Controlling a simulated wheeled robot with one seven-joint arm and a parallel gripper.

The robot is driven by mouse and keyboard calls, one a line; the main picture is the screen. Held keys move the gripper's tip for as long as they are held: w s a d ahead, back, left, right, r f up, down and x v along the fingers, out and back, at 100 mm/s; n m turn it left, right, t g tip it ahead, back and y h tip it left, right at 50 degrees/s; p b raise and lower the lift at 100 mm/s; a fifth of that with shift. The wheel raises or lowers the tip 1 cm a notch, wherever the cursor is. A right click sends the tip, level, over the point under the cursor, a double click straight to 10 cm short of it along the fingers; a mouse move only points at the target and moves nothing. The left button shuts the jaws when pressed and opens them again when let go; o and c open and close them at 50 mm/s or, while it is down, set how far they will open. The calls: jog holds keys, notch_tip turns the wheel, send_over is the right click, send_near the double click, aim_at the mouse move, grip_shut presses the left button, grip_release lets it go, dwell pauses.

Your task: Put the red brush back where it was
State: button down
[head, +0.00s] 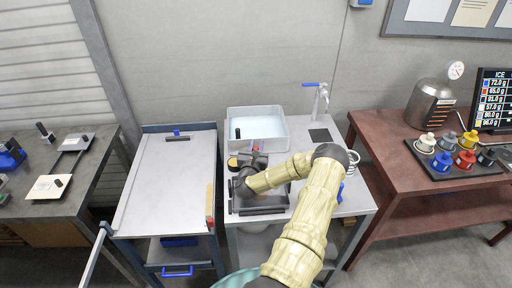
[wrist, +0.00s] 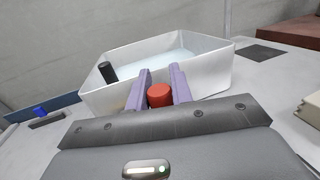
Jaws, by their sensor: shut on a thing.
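My gripper (wrist: 160,88) has its two purple fingers shut on a red cylindrical piece, which I take to be the red brush (wrist: 159,95). Only its rounded red end shows between the fingers; the rest is hidden. In the head view my gripper (head: 250,165) is low over the middle table, just in front of the white basin.
A dark tray (head: 262,211) lies under my forearm. A yellow-topped round thing (head: 232,162) is left of my gripper. A tap (head: 320,100) and a dark pad (head: 320,135) are at the right. The left cart top (head: 165,185) is mostly clear.

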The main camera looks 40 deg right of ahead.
jog(key=shift+f, duration=0.45)
jog(key=shift+s, duration=0.1)
jog(key=shift+f, duration=0.15)
jog(key=c, duration=1.2)
grip_release()
jog(key=shift+c, duration=0.2)
jog(key=shift+a, duration=0.1)
jog(key=b+v, duration=0.2)
jog(key=v, duration=0.5)
jog(key=shift+s+a, duration=0.1)
jog(key=shift+a, duration=0.05)
